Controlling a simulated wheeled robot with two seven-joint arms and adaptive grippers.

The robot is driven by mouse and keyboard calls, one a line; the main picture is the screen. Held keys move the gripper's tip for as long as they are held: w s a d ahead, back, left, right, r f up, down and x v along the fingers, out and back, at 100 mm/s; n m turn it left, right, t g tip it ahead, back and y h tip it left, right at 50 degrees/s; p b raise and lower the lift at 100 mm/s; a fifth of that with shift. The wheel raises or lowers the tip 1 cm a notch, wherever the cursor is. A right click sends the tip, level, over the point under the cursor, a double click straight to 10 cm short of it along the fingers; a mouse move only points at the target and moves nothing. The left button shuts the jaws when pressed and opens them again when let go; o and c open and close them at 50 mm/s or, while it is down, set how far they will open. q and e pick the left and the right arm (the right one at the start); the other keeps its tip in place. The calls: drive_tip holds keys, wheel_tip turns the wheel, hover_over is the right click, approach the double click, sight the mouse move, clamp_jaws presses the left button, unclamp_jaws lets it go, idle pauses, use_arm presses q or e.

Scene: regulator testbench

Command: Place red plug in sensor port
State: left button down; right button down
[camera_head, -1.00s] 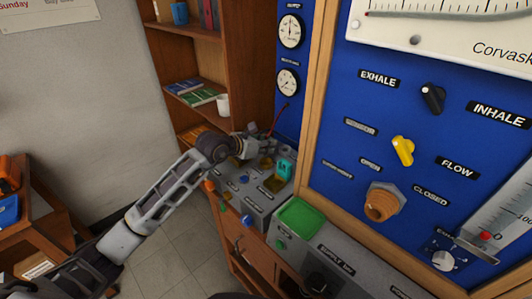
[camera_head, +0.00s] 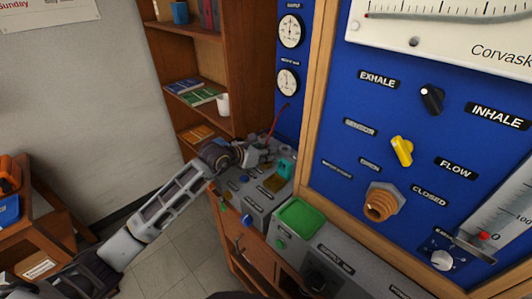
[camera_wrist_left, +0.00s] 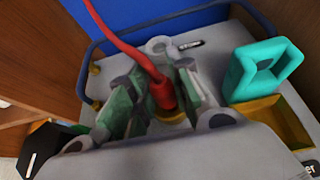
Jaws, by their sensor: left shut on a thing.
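The red plug (camera_wrist_left: 162,93) with its red cable (camera_wrist_left: 118,42) is between the green-padded fingers of my left gripper (camera_wrist_left: 160,98) in the left wrist view. The gripper is shut on it. The plug points down, with a yellowish ring (camera_wrist_left: 172,117) right below its lower end. I cannot tell whether the plug is inside that ring. In the head view, my left gripper (camera_head: 258,155) is low over the back of the grey control box, and the red cable (camera_head: 279,119) rises behind it. My right gripper is not in view.
A teal handle-shaped piece (camera_wrist_left: 264,68) stands in a yellow tray (camera_wrist_left: 275,118) close beside the gripper. A wooden shelf (camera_head: 200,110) stands behind on the left. The blue panel (camera_head: 385,80) with knobs rises on the right. A green tray (camera_head: 300,218) is in front.

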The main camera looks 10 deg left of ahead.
use_arm(q)
drive_tip(key=shift+f, duration=0.1)
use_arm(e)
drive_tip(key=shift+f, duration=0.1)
use_arm(q)
drive_tip(key=c, duration=1.7)
unclamp_jaws()
drive_tip(key=o, duration=0.4)
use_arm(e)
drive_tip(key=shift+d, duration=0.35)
use_arm(q)
drive_tip(key=shift+r, duration=0.2)
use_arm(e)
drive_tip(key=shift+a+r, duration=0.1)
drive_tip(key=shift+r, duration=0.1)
